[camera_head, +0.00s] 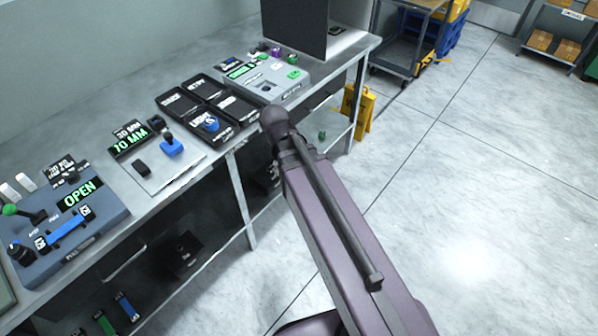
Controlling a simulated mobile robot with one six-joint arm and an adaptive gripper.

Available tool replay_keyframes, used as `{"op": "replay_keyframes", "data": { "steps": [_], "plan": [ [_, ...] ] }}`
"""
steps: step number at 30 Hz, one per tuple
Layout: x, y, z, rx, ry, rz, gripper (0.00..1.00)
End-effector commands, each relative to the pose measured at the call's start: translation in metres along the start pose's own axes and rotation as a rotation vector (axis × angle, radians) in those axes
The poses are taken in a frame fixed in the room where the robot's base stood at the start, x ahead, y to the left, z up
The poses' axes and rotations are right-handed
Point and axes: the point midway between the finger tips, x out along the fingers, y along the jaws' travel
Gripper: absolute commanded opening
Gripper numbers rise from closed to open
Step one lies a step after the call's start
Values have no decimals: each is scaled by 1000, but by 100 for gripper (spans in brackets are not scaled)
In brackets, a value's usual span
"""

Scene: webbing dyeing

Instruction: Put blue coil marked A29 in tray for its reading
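A set of black trays (181,101) with several compartments stands on the bench in the middle of the picture. A small blue round thing (210,123), which looks like a coil, lies in the front compartment, beside white lettering. I cannot read an A29 mark on it. Another blue piece (172,147) sits on a grey plate device (160,174) whose display reads 70 MM. My arm reaches up from the lower right to a dark rounded joint near the bench's front edge. My gripper does not show.
A blue-grey device (98,232) with an OPEN display and a blue strip stands at left. A grey device (268,88) with coloured knobs and a dark upright panel (290,25) stand at the back. A yellow floor sign (364,108) stands past the bench. Floor at right is clear.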

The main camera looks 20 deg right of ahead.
Motion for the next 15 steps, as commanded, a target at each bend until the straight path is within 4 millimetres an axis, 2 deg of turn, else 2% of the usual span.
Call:
{"op": "replay_keyframes", "data": {
  "steps": [1,6,15],
  "plan": [
    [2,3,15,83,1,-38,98],
    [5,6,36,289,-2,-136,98],
    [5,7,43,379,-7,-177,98]
  ]
}}
